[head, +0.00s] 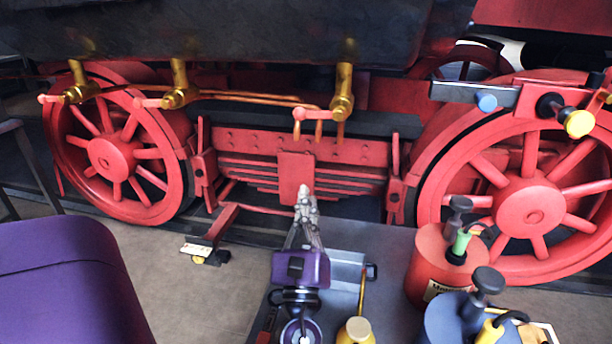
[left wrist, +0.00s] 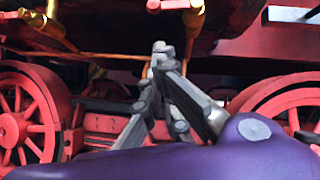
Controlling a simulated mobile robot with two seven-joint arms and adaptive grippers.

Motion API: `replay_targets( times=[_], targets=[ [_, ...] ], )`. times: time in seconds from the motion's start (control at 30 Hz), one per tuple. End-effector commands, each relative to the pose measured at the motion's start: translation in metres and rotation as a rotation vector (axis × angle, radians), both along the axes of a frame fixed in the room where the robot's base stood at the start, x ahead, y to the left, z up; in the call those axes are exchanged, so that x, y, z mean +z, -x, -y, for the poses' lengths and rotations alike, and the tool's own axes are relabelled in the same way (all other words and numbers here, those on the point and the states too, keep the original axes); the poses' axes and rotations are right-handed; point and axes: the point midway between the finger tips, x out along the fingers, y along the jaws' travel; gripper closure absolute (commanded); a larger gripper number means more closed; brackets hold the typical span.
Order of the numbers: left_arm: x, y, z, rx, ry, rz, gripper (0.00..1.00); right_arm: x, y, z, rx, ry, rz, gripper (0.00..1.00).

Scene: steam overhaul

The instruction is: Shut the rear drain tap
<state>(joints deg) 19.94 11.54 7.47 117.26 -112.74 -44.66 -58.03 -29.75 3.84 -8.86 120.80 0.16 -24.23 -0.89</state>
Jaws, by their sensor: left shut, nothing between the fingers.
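Three brass drain taps hang under the dark locomotive body in the head view: a left one (head: 78,92), a middle one (head: 178,96) and a right one (head: 342,98). Each has a red lever with a round end pointing left. The frames do not label which is the rear one. My left gripper (head: 304,190) is shut and empty, pointing up, below and apart from the right tap's red lever (head: 312,114). In the left wrist view my shut fingertips (left wrist: 161,48) stand below a red lever (left wrist: 172,4) at the top edge. My right gripper is not in view.
Red spoked wheels (head: 112,155) stand left and right (head: 525,208). Copper pipes (head: 250,97) run behind the taps. A red can (head: 435,265), a blue can (head: 450,322) and a grey tray (head: 346,268) lie in front at lower right.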

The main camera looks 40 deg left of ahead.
Motion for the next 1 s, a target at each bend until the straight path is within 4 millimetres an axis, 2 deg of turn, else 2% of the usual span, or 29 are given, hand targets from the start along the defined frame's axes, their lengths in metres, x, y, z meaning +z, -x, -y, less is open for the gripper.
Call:
replay_targets(
  times=[0.17,0.47,0.6,0.7,1.0],
  targets=[
    [0.019,-0.019,-0.016,-0.002,0.002,0.004,1.0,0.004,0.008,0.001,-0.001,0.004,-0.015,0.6],
    [0.054,-0.06,-0.051,-0.002,0.003,0.004,1.0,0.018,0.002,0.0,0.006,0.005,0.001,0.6],
    [0.075,-0.06,-0.058,-0.002,0.005,0.004,1.0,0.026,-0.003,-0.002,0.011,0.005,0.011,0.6],
    [0.083,-0.061,-0.061,-0.003,0.005,0.002,1.0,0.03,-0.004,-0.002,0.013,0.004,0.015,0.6],
    [0.088,-0.061,-0.064,-0.002,0.005,-0.001,1.0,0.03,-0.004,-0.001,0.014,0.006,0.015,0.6]
  ],
)
